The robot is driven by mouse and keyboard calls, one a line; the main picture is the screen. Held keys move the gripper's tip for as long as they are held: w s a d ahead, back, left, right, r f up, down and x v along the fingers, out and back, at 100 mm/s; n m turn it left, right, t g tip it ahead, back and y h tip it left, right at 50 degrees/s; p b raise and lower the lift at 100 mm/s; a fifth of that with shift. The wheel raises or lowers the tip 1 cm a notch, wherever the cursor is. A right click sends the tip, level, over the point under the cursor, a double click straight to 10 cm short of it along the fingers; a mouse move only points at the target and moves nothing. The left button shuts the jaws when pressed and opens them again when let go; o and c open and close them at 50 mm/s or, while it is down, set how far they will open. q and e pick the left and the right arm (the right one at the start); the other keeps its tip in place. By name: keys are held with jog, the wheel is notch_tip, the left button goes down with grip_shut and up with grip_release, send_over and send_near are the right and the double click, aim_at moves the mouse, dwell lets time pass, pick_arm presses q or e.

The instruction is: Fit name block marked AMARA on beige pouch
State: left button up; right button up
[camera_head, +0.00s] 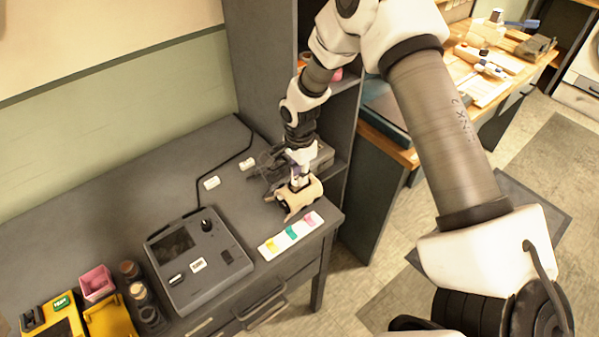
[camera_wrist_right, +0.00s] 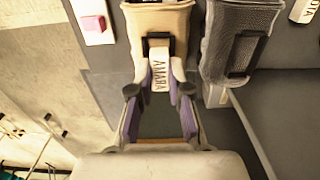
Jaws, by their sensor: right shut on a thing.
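The beige pouch (camera_head: 309,192) lies near the right end of the grey desk; in the right wrist view its beige front (camera_wrist_right: 148,20) carries a black holder (camera_wrist_right: 158,38). The white name block (camera_wrist_right: 160,75) reads AMARA. My right gripper (camera_wrist_right: 161,88) is shut on this block, with purple-padded fingers on both sides of it. The block's far end overlaps the black holder; I cannot tell how deeply it sits. In the head view my right gripper (camera_head: 298,180) is just above the beige pouch and hides part of it. My left gripper is not in view.
A dark grey pouch (camera_wrist_right: 222,35) with a black holder lies beside the beige one. White blocks (camera_head: 211,183) lie to the left. A strip with coloured pieces (camera_head: 267,249) lies at the front edge, a grey device (camera_head: 218,277) to its left. A shelf cabinet (camera_head: 345,135) stands right behind.

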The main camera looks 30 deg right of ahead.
jog(key=shift+a, duration=0.1)
dwell(0.5)
jog(key=shift+p, duration=0.35)
dwell(0.4)
jog(key=shift+p, duration=0.3)
jog(key=shift+f, duration=0.5)
jog(key=o, duration=0.8)
